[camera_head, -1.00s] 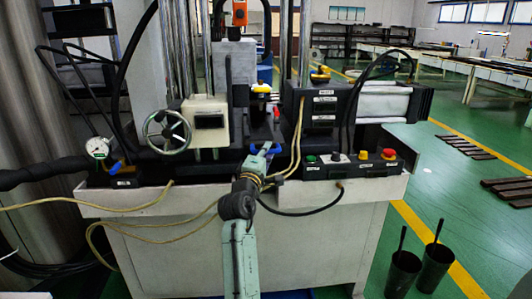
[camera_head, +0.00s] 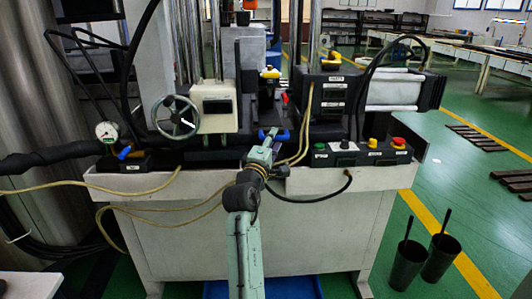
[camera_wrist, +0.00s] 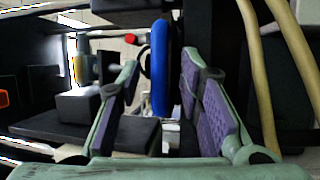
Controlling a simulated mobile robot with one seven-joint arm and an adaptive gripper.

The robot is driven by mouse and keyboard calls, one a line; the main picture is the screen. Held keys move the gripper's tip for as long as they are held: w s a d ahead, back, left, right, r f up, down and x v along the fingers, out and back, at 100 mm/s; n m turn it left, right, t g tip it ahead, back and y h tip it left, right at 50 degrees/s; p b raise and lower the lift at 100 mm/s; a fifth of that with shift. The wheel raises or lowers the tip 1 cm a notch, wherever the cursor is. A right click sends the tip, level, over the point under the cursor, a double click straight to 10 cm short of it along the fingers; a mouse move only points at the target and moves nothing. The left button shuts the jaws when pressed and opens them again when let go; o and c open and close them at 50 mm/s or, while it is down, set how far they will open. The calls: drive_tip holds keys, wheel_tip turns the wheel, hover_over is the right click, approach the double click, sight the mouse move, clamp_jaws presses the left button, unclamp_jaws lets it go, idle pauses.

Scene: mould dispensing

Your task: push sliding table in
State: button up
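A blue handle bar (camera_head: 275,134) shows at the front middle of the machine's dark bed, and as a blue bar in the wrist view (camera_wrist: 160,65). The sliding table (camera_wrist: 125,132) appears to be the dark flat plate beside the bar, but its exact extent is hard to tell. My gripper (camera_head: 266,148) is at the handle. In the wrist view its two purple-padded fingers (camera_wrist: 157,88) stand apart with the blue bar between them, nearer the right finger. Contact with the bar cannot be made out.
A handwheel (camera_head: 175,117) and white box (camera_head: 215,107) stand left of the handle. A button panel (camera_head: 360,151) is at right. Yellow hoses (camera_head: 304,125) run close beside my gripper. Two black buckets (camera_head: 440,257) stand on the floor at right.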

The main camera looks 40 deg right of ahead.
drive_tip(key=v, duration=1)
